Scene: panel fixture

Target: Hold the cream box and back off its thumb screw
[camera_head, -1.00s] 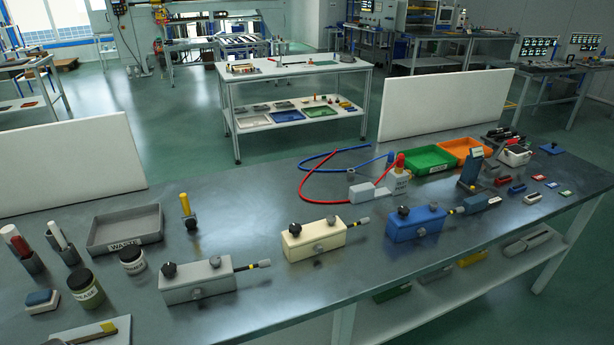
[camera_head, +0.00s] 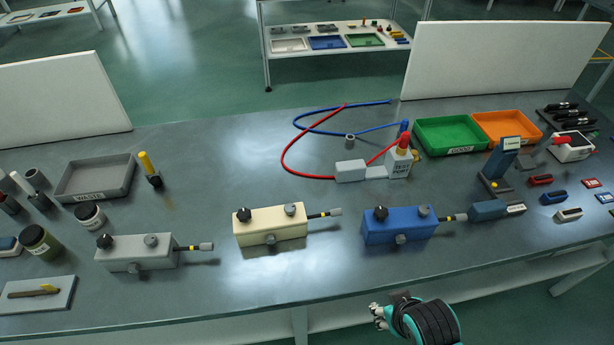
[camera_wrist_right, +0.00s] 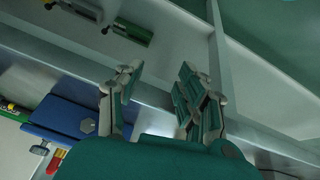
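The cream box (camera_head: 285,231) sits on the grey bench, left of centre in the head view. A black knob (camera_head: 243,214) and a grey knob (camera_head: 290,210) are on its top. A grey screw head (camera_head: 270,239) is on its front face. A dark rod with a yellow band and grey end (camera_head: 328,213) sticks out of its right side. My right gripper (camera_head: 377,314) is at the bench's front edge, to the right of the cream box and apart from it. The right wrist view shows its fingers (camera_wrist_right: 158,88) spread and empty. My left gripper is not in view.
A blue box (camera_head: 380,230) stands right of the cream box and also shows in the right wrist view (camera_wrist_right: 62,118). A grey box (camera_head: 140,256) stands to its left. The test port (camera_head: 399,166) with red and blue hoses is behind. Bare bench separates the boxes.

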